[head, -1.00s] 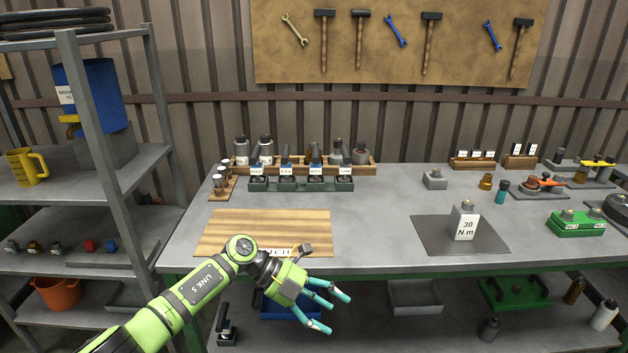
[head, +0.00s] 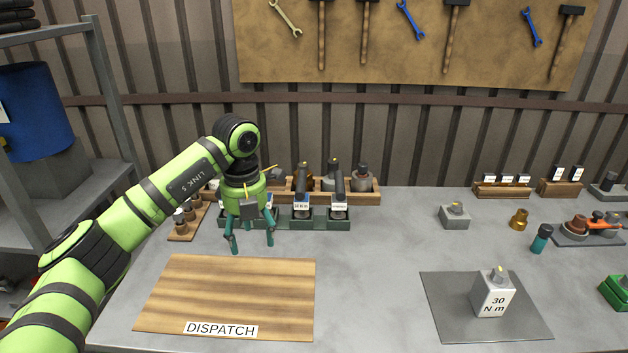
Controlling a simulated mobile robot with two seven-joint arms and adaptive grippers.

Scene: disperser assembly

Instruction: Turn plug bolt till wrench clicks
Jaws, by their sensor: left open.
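A pale grey block (head: 493,296) labelled "30 N m" stands on a dark grey mat, with a small bolt head (head: 498,274) on top. Several upright wrenches with dark handles stand in a dark green rack (head: 318,222) at the back left; one labelled wrench (head: 339,192) is at its right end. My left gripper (head: 251,242) points down at the left part of this rack, with its fingers spread open. The gripper hides the rack's left slots, and I cannot tell whether a finger touches a wrench. My right gripper is not in view.
A wooden board (head: 235,290) marked "DISPATCH" lies at the front left. A wooden rack (head: 364,190) of bottle-like parts stands behind the green rack. A grey block (head: 454,216) and a brass part (head: 519,218) stand at the back right. The table's middle is clear.

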